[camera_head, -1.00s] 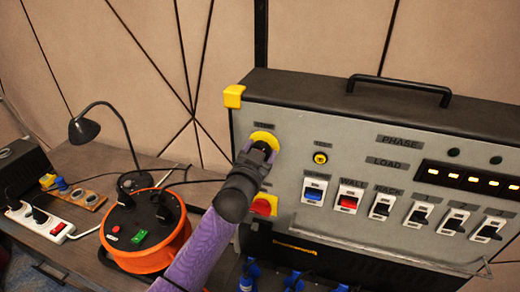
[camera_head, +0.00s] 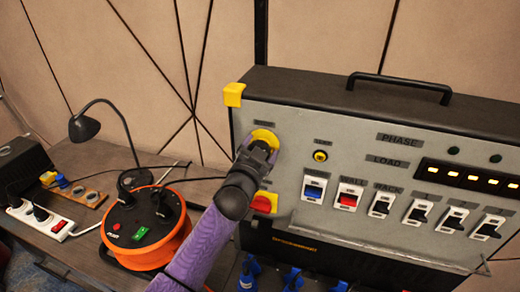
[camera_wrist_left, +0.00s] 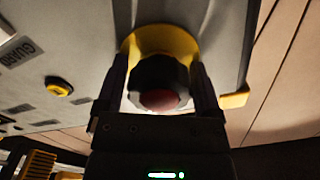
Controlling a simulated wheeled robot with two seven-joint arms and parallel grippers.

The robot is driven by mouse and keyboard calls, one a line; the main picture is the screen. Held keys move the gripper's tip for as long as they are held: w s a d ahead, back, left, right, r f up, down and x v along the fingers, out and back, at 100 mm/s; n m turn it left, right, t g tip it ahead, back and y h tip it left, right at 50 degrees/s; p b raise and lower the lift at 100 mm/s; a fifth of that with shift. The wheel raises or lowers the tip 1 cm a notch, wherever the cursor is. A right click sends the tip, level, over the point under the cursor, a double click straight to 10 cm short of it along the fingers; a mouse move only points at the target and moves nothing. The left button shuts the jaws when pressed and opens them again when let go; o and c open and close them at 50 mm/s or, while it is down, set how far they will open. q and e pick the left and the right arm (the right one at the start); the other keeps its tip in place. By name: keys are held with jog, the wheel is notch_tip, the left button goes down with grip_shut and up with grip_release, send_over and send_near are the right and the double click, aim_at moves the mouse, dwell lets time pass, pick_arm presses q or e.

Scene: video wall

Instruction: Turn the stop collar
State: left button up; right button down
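The stop collar (camera_wrist_left: 160,72) is a dark ring around a dull red centre, on a round yellow plate (camera_wrist_left: 160,40) at the panel's upper left. The plate also shows in the head view (camera_head: 264,136). My left gripper (camera_head: 264,146) reaches the collar from the lower left and hides most of it there. In the left wrist view its two fingers (camera_wrist_left: 160,88) lie along both sides of the collar, close against it, and look shut on it. My right gripper is in neither view.
Below the collar is a red-and-yellow switch (camera_head: 264,202). A small yellow button (camera_head: 320,156) and a row of rocker switches (camera_head: 382,204) lie to the right. An orange cable reel (camera_head: 150,230) and a black lamp (camera_head: 84,128) stand on the desk at left.

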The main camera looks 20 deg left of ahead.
pick_arm(q)
jog(key=shift+o, duration=0.5)
jog(key=shift+s, duration=0.2)
jog(key=s+p, duration=0.1)
jog(key=s, duration=0.8)
jog(key=shift+s+a, duration=0.2)
jog(key=shift+s, duration=0.05)
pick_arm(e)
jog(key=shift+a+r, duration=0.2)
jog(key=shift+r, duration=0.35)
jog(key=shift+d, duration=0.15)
